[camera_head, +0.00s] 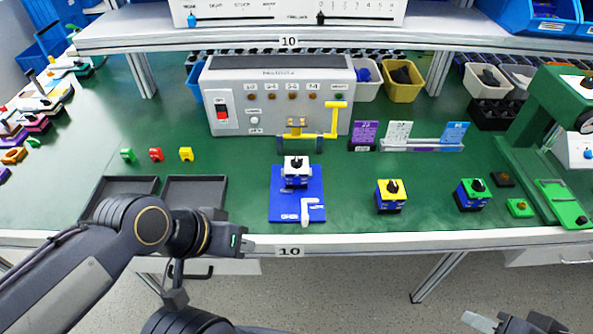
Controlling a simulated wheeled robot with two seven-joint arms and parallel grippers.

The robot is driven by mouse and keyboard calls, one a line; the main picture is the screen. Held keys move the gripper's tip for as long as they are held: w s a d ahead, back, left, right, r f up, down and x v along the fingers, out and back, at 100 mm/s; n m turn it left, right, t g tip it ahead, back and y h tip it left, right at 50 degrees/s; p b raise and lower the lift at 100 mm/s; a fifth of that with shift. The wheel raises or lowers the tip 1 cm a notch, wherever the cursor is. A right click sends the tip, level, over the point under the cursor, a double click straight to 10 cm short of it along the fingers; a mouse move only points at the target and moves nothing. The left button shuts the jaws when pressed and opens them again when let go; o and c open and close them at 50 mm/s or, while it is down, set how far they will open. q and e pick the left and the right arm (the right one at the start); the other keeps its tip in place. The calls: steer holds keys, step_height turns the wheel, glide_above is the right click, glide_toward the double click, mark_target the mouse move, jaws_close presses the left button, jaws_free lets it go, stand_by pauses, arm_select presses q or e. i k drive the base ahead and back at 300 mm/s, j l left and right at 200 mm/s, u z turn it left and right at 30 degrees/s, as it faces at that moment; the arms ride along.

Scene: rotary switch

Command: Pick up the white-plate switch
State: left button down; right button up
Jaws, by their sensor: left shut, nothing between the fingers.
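The white-plate switch (296,166) has a white top with a dark knob and a dark body. It stands upright on the back part of a blue fixture plate (283,206) near the table's front middle. My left gripper (246,243) is shut and empty at the table's front edge, to the left of and in front of the blue plate, apart from the switch. My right gripper (500,322) shows only partly at the bottom right, below the table edge and far from the switch; its fingers are not clear.
A yellow-plate switch (390,192) and a green-plate switch (473,191) stand to the right. A white piece (307,210) is on the blue plate's front. A grey test box (277,84) with a yellow clamp (325,125) stands behind. Dark trays (195,181) lie left.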

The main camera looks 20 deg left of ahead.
mark_target(295, 179)
steer(key=u, duration=2.1)
steer(key=z, duration=1.35)
steer(key=j+u, duration=0.2)
steer(key=j, duration=0.3)
steer(key=i+j+u, duration=0.25)
steer(key=j, duration=0.2)
steer(key=k, duration=0.1)
